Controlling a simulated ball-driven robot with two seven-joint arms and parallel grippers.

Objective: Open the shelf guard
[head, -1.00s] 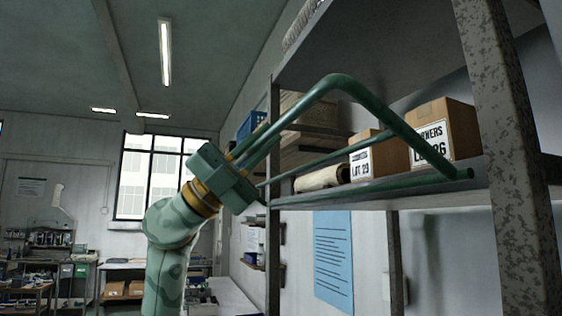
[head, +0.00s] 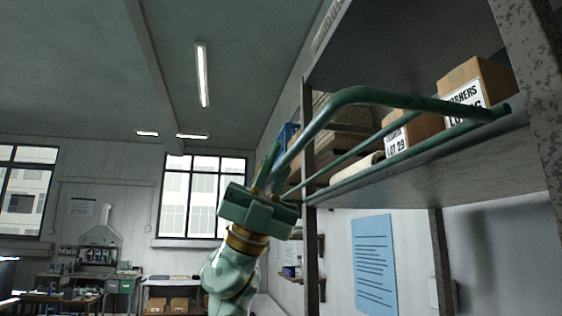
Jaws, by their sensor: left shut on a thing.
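The shelf guard (head: 410,101) is a bent green tube frame hinged at the front of the shelf, its right end at the shelf's front edge. Its top bar stands out in front of the shelf opening and slopes down left to my gripper. My left gripper (head: 268,172) is shut on the guard's left part, fingers pointing up along the tube. The exact contact is partly hidden by the gripper body. My right gripper is not in view.
The grey shelf board (head: 440,160) bears cardboard boxes (head: 478,80) and a rolled item (head: 357,172) behind the guard. A speckled post (head: 540,90) stands at the right. A blue sheet (head: 374,265) hangs below. The space left of the shelf is open.

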